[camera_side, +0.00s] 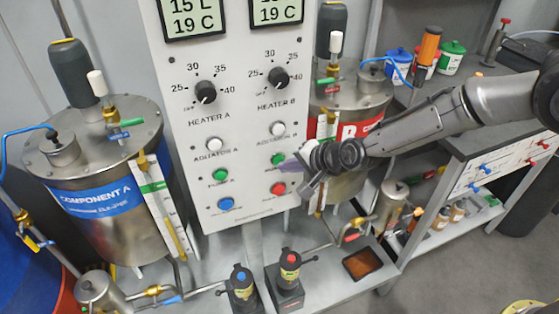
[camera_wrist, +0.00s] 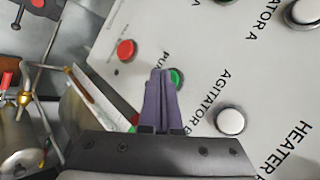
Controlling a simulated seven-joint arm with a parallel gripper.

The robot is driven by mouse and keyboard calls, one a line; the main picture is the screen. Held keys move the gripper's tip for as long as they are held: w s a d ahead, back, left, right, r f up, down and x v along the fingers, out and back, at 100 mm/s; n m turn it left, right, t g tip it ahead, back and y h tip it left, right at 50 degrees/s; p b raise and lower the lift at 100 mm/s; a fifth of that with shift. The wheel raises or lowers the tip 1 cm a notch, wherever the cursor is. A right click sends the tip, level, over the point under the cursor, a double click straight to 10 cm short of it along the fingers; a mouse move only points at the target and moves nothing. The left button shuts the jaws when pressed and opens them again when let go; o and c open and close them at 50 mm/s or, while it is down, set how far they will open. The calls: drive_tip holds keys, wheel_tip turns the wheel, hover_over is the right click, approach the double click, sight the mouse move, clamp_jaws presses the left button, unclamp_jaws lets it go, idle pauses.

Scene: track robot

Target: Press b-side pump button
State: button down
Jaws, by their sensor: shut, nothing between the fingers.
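The b-side pump button is a green round button (camera_side: 277,158) in the right column of the white control panel (camera_side: 238,105). In the wrist view the green button (camera_wrist: 177,77) is partly hidden behind my fingertips. My gripper (camera_side: 283,165) is shut and empty, with its purple fingers pointing at the panel. In the wrist view the tips of my gripper (camera_wrist: 160,73) overlap the left side of the green button. I cannot tell whether they touch it.
White agitator B button (camera_side: 278,129) sits above the green one and a red button (camera_side: 278,188) below. A matching column with green button (camera_side: 221,175) and blue button (camera_side: 226,204) is to the left. A steel tank with red label (camera_side: 358,130) stands behind my gripper.

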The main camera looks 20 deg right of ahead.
drive_tip(key=shift+w, duration=0.1)
idle(0.3)
drive_tip(key=shift+w, duration=0.4)
drive_tip(key=shift+s, duration=0.55)
drive_tip(key=shift+s, duration=2.95)
